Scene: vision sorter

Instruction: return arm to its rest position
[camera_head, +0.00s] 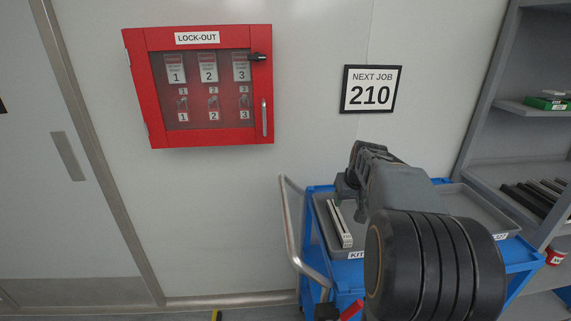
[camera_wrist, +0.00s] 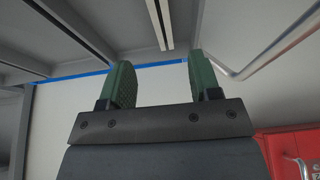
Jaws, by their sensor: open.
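My gripper is seen from the wrist in the wrist view (camera_wrist: 162,82), with two green padded fingers standing wide apart and nothing between them. In the head view my dark grey arm reaches up over the blue cart, and its gripper end (camera_head: 345,185) shows at the left of the wrist, above the cart's tray. The fingers are mostly hidden there.
A blue cart (camera_head: 530,256) holds grey trays; a pale bar-shaped part (camera_head: 339,222) lies in the left tray. A red lock-out cabinet (camera_head: 259,140) and a "NEXT JOB 210" sign (camera_head: 370,89) hang on the wall. Grey shelving (camera_head: 490,105) stands at right.

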